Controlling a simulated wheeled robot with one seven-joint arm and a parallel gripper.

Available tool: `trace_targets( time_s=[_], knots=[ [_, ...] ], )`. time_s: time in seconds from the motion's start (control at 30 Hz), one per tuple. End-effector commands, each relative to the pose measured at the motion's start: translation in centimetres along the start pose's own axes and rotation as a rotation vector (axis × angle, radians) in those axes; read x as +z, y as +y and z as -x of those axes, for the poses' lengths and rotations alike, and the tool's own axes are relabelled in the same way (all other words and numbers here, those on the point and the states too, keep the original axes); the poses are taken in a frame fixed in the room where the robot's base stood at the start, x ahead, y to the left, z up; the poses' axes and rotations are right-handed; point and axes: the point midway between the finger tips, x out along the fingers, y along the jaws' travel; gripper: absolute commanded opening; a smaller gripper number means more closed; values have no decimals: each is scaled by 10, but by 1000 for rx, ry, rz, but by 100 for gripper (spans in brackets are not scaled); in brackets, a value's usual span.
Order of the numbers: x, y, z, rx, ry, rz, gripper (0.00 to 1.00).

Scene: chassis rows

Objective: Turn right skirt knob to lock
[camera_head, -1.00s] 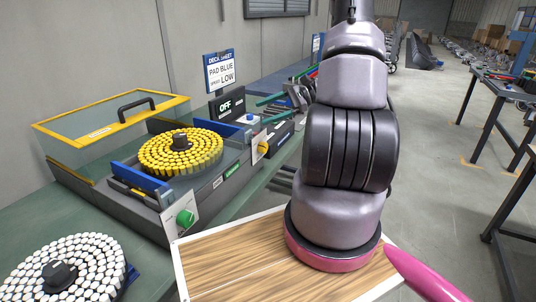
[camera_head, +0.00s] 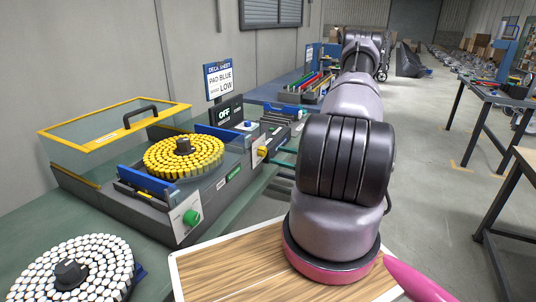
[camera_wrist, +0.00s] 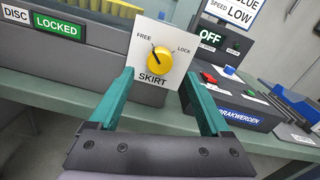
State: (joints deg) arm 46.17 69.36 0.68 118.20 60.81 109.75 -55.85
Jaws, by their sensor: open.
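The yellow skirt knob (camera_wrist: 159,60) sits on a white plate marked SKIRT, with FREE at upper left and LOCK at upper right. Its dark pointer mark points up and left, towards FREE. In the head view the knob (camera_head: 262,152) is small, at the right end of the machine's front. My gripper (camera_wrist: 159,74) is open, with one teal finger on each side of the knob in the wrist view. Nothing is between the fingers' near parts, and I cannot tell whether the tips touch the plate. In the head view my arm hides most of the gripper.
A green knob (camera_head: 191,217) is on the machine's near end. The disc sign (camera_wrist: 57,27) reads LOCKED. A dark control box (camera_wrist: 240,105) with red and blue buttons stands close to the right finger. The display (camera_wrist: 209,38) reads OFF. A white-topped disc (camera_head: 100,255) lies nearby.

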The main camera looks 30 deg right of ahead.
Motion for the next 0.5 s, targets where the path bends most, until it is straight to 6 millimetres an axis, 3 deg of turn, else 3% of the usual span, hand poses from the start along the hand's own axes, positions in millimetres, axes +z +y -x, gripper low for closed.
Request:
trace_targets(
  time_s=[0.2, 0.5],
  knots=[
    [1, 0, -38, 4, -1, 2, 81],
    [0, 0, -56, 1, 0, 1, 81]
  ],
)
